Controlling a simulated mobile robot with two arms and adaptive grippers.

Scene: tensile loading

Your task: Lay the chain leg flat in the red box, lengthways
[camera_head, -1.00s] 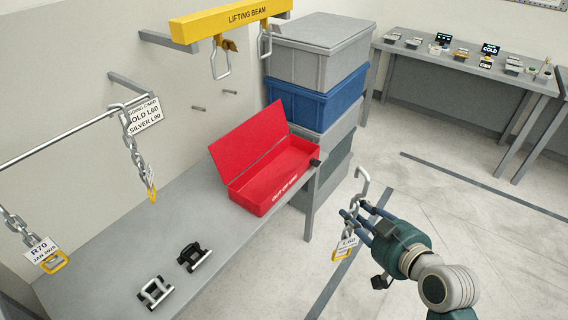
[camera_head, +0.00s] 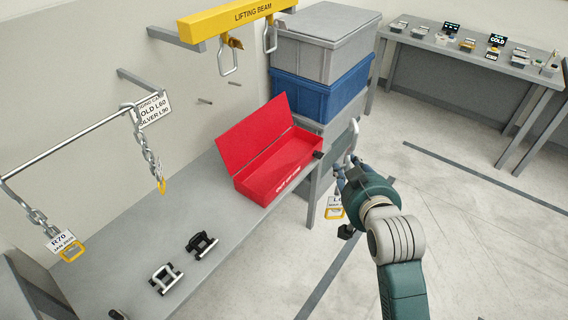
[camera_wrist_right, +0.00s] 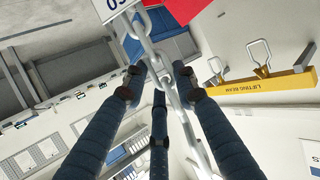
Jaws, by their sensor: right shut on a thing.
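The red box (camera_head: 264,187) stands on the grey bench with its lid (camera_head: 250,132) raised, and the part of its inside that shows looks empty. My right gripper (camera_head: 345,178) is shut on the chain leg (camera_head: 352,141), to the right of the box and apart from it. The leg's hook end points up, and its white tag and yellow link (camera_head: 334,212) hang below the gripper. In the right wrist view the chain (camera_wrist_right: 146,42) runs between the fingers (camera_wrist_right: 158,82), with the tag (camera_wrist_right: 106,8) at the top edge. My left gripper is out of view.
Other chain legs hang from the rail (camera_head: 70,145) at left. Two shackle-like parts (camera_head: 165,279) (camera_head: 201,246) lie on the bench (camera_head: 222,212). Stacked crates (camera_head: 320,95) stand behind the box. The yellow lifting beam (camera_head: 235,20) is above. Floor at right is clear.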

